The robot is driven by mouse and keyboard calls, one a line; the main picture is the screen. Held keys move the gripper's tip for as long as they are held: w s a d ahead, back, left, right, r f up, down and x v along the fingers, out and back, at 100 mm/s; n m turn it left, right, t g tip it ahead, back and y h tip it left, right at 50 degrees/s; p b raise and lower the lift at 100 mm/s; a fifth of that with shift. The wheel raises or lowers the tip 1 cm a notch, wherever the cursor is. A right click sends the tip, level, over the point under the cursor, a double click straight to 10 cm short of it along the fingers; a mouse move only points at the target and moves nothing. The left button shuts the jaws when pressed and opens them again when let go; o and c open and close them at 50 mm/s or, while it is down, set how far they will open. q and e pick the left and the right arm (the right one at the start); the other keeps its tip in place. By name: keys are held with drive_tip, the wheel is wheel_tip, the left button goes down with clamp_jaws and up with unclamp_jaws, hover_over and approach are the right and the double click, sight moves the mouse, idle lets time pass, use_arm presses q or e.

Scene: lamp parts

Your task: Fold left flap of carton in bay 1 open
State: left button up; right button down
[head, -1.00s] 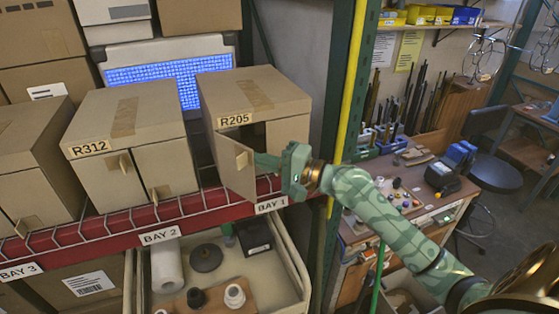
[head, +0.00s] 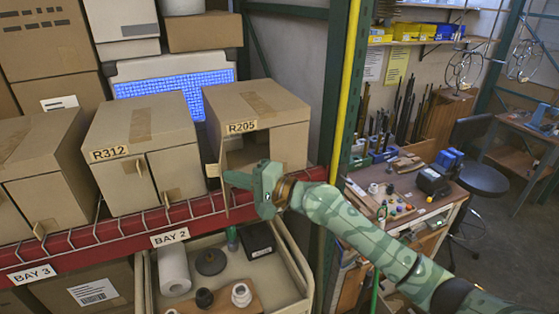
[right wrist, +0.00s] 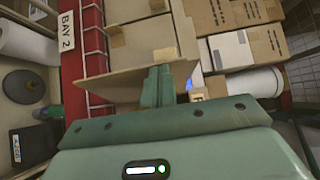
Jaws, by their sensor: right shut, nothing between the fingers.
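The carton labelled R205 (head: 258,102) stands at the right end of the red shelf. Its front is partly open, showing the inside. Its left flap (head: 221,200) stands out from the front, seen almost edge-on, with a small tab on it. In the right wrist view the flap (right wrist: 115,85) is a broad brown panel beside my fingers. My right gripper (head: 230,180) is shut and empty in front of the opening, fingertips at the flap; it also shows in the right wrist view (right wrist: 158,85). Whether they touch is unclear. My left gripper is not in view.
Carton R312 (head: 140,133) stands to the left on the shelf (head: 130,229). A bin (head: 297,262) with lamp parts lies below. A green post with a yellow strip (head: 345,90) rises at the right. A bench (head: 405,205) stands beyond it.

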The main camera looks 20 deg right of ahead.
drive_tip(key=shift+w+a, duration=0.1)
drive_tip(key=shift+a, duration=0.25)
idle(0.3)
